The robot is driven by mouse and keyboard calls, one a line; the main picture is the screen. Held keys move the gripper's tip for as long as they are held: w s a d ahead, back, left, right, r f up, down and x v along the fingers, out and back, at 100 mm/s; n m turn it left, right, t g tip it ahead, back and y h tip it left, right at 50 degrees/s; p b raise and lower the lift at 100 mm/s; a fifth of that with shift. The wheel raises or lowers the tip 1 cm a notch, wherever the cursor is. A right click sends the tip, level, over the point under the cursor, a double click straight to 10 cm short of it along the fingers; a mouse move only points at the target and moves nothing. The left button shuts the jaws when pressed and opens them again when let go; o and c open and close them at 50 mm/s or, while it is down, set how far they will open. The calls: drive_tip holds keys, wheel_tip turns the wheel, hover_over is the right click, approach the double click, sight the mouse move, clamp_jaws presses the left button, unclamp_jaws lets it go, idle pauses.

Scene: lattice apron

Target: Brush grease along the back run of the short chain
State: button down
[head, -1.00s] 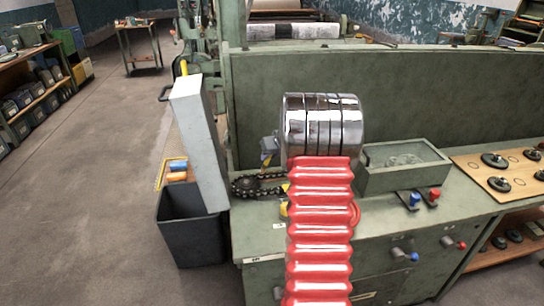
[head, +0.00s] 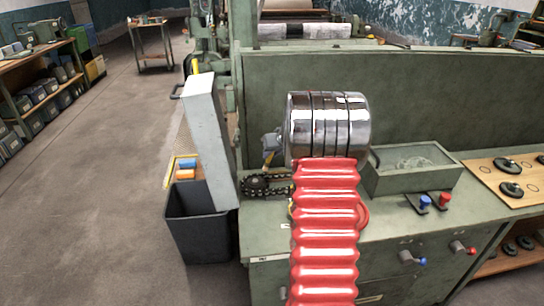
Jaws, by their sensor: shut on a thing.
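The short dark chain (head: 283,190) wraps around a sprocket (head: 258,182) at the left end of the green bench top. Only its left end shows; the rest runs behind my arm. My red ribbed arm and its chrome joint fill the middle of the head view. No brush or grease can be clearly made out.
A tall pale panel (head: 209,140) and a black bin (head: 195,225) stand left of the bench. A green tray (head: 412,178), blue and red knobs (head: 434,201) and a board with black discs (head: 500,170) lie right. A green wall (head: 430,95) stands behind.

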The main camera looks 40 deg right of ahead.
drive_tip(key=shift+d+r, duration=0.1)
drive_tip(key=shift+r, duration=2.35)
drive_tip(key=shift+r, duration=0.1)
drive_tip(key=shift+r, duration=1.4)
drive_tip(key=shift+f, duration=0.15)
drive_tip(key=shift+w+f, duration=0.2)
drive_tip(key=shift+f, duration=0.65)
drive_tip(key=shift+s+f, duration=0.15)
drive_tip(key=shift+f, duration=1.25)
drive_tip(key=shift+s+f, duration=0.1)
drive_tip(key=shift+f, duration=1.25)
drive_tip(key=shift+f, duration=0.45)
